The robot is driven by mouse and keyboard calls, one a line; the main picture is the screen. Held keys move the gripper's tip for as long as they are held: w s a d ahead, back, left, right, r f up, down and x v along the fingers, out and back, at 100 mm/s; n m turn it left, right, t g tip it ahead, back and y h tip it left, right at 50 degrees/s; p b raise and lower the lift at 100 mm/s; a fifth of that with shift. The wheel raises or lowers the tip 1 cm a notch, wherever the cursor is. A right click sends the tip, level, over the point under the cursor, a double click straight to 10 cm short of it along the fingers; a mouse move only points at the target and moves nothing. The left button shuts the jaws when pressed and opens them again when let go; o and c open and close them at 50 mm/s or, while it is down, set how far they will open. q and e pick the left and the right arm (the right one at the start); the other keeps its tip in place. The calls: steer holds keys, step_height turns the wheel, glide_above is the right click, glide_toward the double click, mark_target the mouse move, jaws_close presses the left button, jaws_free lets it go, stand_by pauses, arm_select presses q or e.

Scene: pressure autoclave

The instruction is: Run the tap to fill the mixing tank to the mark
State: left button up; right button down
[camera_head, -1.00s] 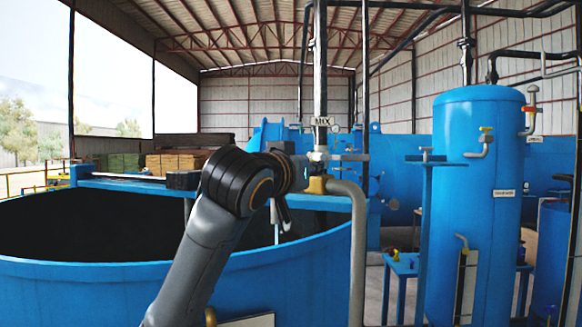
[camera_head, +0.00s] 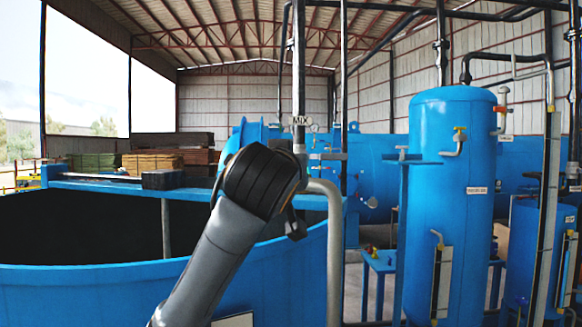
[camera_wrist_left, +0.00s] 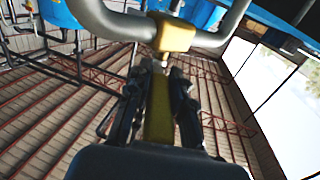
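The mixing tank (camera_head: 110,290) is a big open blue vat at the left; its inside is dark and I make out no water level or mark. My left gripper (camera_head: 294,225) is at that pipe, mostly hidden behind my arm. In the left wrist view, a yellow tap body (camera_wrist_left: 175,34) sits on a bent grey pipe. Its yellow lever (camera_wrist_left: 158,115) runs between the fingers of my left gripper (camera_wrist_left: 160,85), which look closed against its sides. My right gripper is out of view.
A bent grey pipe (camera_head: 334,250) drops beside the tank's right side. A tall blue cylinder (camera_head: 450,200) stands at the right, with a small blue table (camera_head: 380,262) left of it. A blue crossbeam (camera_head: 110,186) spans the tank. Stacked boards (camera_head: 155,162) lie behind.

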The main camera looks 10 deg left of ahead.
arm_select(q)
steer(key=shift+o, duration=1.4)
steer(key=shift+s, duration=0.1)
steer(key=s, duration=1.1)
steer(key=shift+s+d, duration=0.2)
steer(key=shift+s, duration=0.2)
stand_by(0.8)
